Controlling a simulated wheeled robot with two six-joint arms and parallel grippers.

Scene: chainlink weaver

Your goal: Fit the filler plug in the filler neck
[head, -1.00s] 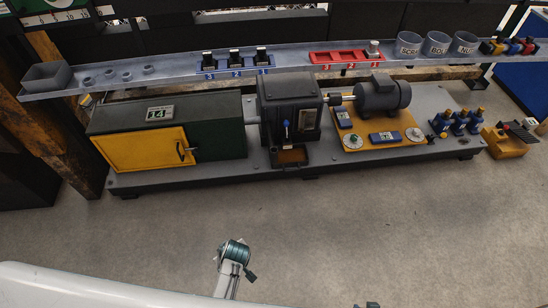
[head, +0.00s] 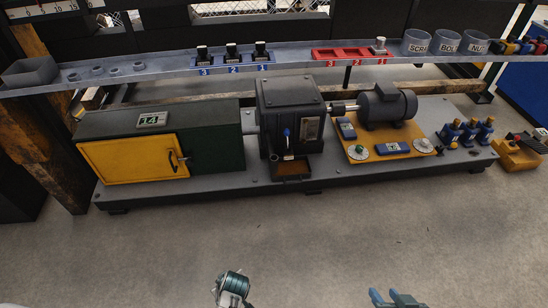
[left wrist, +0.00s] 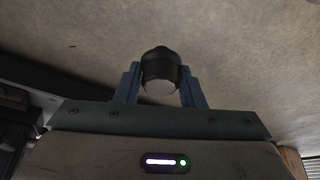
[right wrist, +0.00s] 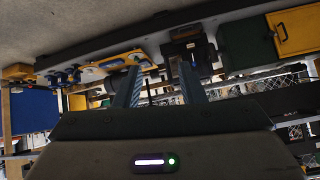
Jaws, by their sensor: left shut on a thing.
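My left gripper (left wrist: 159,68) is shut on the filler plug (left wrist: 160,73), a short black cylinder with a paler flat end, between its fingers in the left wrist view. Bare floor lies behind it there. My right gripper (right wrist: 160,70) is open and empty, its two fingers apart in the right wrist view. It also shows at the bottom edge of the head view (head: 396,298), well in front of the bench. The dark gearbox (head: 283,94) stands mid-bench in the head view. I cannot make out the filler neck for certain.
The grey base (head: 230,185) carries a green housing with a yellow door (head: 130,158) and a motor (head: 386,106). A long shelf (head: 150,70) with holders and cups (head: 445,43) runs above. The front floor is clear.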

